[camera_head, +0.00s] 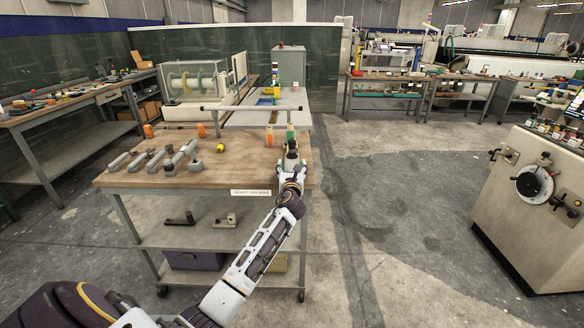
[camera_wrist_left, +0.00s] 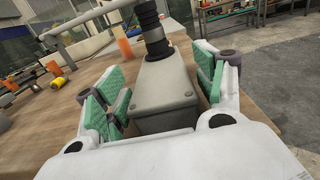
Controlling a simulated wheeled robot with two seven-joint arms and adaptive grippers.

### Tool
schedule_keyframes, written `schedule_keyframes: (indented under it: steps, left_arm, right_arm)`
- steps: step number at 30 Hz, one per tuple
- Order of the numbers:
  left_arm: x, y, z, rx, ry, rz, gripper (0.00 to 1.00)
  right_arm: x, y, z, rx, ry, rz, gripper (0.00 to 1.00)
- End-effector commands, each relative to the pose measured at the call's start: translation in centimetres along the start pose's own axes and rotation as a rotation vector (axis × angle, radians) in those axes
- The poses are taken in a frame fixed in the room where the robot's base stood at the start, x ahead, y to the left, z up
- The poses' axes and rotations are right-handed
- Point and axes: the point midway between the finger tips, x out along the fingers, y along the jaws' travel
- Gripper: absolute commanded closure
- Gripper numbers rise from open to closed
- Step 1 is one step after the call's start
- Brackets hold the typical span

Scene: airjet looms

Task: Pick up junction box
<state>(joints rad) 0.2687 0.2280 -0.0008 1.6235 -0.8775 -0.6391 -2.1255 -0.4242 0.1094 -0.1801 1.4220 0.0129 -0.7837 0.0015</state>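The junction box (camera_wrist_left: 165,92) is a grey tapered box with a ribbed black fitting at its far end. In the left wrist view it lies between the green-padded fingers of my left gripper (camera_wrist_left: 158,85). The fingers are spread on both sides of it, and firm contact is not clear. In the head view my left gripper (camera_head: 291,168) is at the right end of the wooden worktable (camera_head: 235,168), and it mostly hides the box. My right gripper is in neither view.
Several grey metal parts (camera_head: 180,157) lie on the table's left half. Orange (camera_head: 269,135) and green (camera_head: 291,132) items stand behind my gripper, below a raised rail (camera_head: 250,108). Open floor (camera_head: 400,210) lies to the right, before a grey machine with a dial (camera_head: 530,190).

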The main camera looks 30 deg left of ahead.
Motion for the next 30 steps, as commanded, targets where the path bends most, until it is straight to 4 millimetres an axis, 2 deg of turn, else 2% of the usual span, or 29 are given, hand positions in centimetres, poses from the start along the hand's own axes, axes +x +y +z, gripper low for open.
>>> schedule_keyframes:
  steps: [1,9,22,30]
  left_arm:
    - [0.0,0.0,0.0,0.000,0.000,0.000,0.42]
    - [0.0,0.0,0.0,0.000,0.000,0.000,0.76]
    - [0.0,0.0,0.5,0.000,-0.002,0.000,0.76]
    - [0.0,0.0,2.1,0.001,-0.003,0.000,0.76]
  right_arm:
    - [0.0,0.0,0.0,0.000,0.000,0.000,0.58]
    - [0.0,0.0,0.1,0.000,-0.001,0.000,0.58]
    - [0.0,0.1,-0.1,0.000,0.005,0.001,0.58]
    - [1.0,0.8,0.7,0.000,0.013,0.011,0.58]
